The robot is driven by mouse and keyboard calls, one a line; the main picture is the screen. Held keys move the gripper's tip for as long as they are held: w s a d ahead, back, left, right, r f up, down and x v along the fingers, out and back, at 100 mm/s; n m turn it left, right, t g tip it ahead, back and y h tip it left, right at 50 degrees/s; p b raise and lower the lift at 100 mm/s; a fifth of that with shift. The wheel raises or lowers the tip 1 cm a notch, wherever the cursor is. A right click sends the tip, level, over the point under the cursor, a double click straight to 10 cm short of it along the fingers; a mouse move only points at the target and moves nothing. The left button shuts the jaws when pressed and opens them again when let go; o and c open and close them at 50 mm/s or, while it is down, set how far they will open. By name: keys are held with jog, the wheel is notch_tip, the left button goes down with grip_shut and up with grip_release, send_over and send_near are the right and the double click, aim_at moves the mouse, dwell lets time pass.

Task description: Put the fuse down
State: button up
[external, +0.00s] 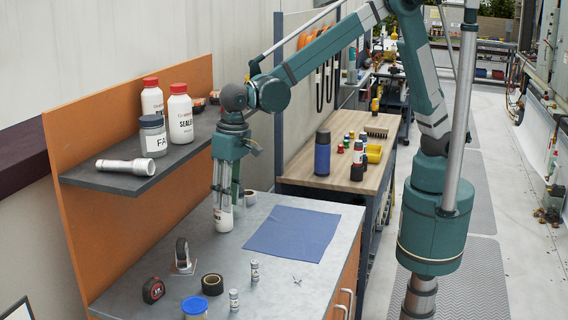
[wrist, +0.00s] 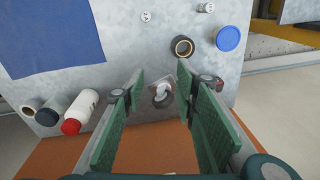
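Two small pale cylinders with grey bands, which look like fuses, stand apart on the grey worktop: one fuse (external: 254,271) farther back and another fuse (external: 233,300) nearer the front. In the wrist view they appear small at the top edge, one left (wrist: 145,16) and one right (wrist: 206,7). I cannot tell which one the task names. My gripper (external: 222,200) points down above the back part of the worktop. In the wrist view my gripper (wrist: 160,85) is open, its green pads apart with nothing held. A caster (wrist: 161,92) shows beyond the gap.
A blue mat (external: 292,233) lies right of my gripper. A white bottle (wrist: 78,112) with a red cap stands close by. Black tape (external: 212,284), a tape measure (external: 153,290) and a blue-lidded tub (external: 194,307) sit in front. A dark shelf (external: 110,180) with bottles is at left.

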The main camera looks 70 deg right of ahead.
jog(key=d+r+t, duration=0.1)
jog(key=d+r, duration=0.3)
jog(key=d, duration=0.8)
jog(key=d+r+t, duration=0.1)
jog(key=d+r, duration=0.3)
jog(key=d, duration=0.7)
jog(key=d+r+t, duration=0.1)
jog(key=d+r, duration=0.3)
jog(key=d, duration=0.8)
jog(key=s+d+f+t, duration=0.1)
jog(key=s+d, duration=0.5)
jog(key=d, duration=0.3)
jog(key=s+d+f+n+t, duration=0.1)
jog(key=s+d, duration=0.4)
jog(key=d, duration=0.4)
jog(key=s+d+f+t, duration=0.1)
jog(key=s+d, duration=0.5)
jog(key=d, duration=0.3)
jog(key=shift+s+d+f+n+h, duration=0.25)
jog(key=shift+s+f+n+h, duration=0.05)
jog(key=shift+s+n+h, duration=0.1)
notch_tip(320, 180, down, 6)
jog(key=b, duration=0.6)
jog(key=shift+f, duration=0.25)
